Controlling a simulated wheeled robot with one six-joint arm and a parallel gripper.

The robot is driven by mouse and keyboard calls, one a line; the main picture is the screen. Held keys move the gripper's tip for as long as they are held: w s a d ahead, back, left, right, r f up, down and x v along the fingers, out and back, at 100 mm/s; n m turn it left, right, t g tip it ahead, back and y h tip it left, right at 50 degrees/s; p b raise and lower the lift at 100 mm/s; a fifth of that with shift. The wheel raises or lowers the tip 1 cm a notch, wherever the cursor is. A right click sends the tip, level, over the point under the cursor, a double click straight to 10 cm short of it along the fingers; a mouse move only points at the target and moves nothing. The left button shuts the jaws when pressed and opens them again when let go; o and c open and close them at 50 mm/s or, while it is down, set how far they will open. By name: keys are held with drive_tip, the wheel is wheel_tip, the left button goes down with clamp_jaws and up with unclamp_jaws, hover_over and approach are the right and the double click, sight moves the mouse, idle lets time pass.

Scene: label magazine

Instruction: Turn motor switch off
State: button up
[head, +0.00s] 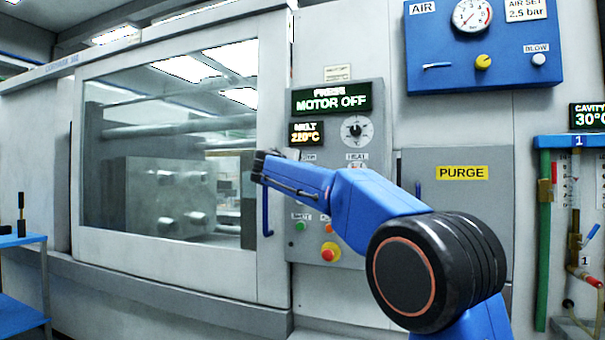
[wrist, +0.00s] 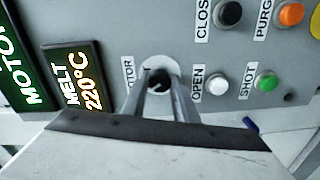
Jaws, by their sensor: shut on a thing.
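The motor switch (wrist: 158,77) is a small dark rotary knob on a pale round plate in the wrist view, beside a partly covered label ending in "OTOR". My gripper (wrist: 160,88) has its two fingers on either side of the knob, shut on it. In the head view my gripper (head: 268,163) reaches the left part of the grey control panel (head: 377,100), and my arm hides the switch there. The green-lit display (head: 331,99) reads "MOTOR OFF". I cannot tell the knob's exact angle.
Close beside the switch are a white button (wrist: 218,84), a green button (wrist: 266,82), a black button (wrist: 229,13) and an orange button (wrist: 290,14). A red and yellow emergency button (head: 330,252) sits lower on the panel. A blue door handle (head: 266,212) stands out at left.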

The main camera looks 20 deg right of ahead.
drive_tip(key=shift+f+n, duration=0.1)
drive_tip(key=shift+n, duration=0.2)
idle(0.4)
drive_tip(key=o, duration=1.1)
drive_tip(key=shift+a, duration=0.1)
drive_tip(key=shift+c, duration=0.2)
drive_tip(key=v, duration=1.7)
drive_tip(key=shift+s+a, duration=0.1)
drive_tip(key=shift+s, duration=0.05)
